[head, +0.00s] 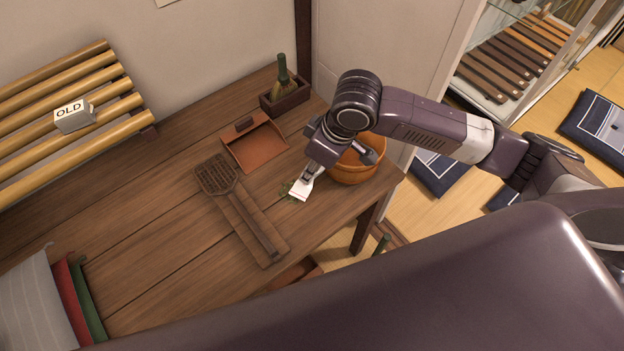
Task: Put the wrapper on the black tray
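My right gripper (308,177) points down low over the right part of the wooden table, reached by the arm coming in from the right. A small white piece (301,189), which looks like the wrapper, is right at its fingertips. The fingers are small and partly covered by the wrist, so I cannot tell whether they are closed on it. Small green bits (287,189) lie on the table beside the white piece. I cannot make out a black tray in this view. My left gripper is not in view.
A round wooden tub (354,170) stands close to the gripper's right. A brown dustpan (262,148), a box (290,97) with a green-handled brush, and a dark slotted paddle (215,175) on a board lie nearby. A slatted rack (55,145) holds a block marked OLD.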

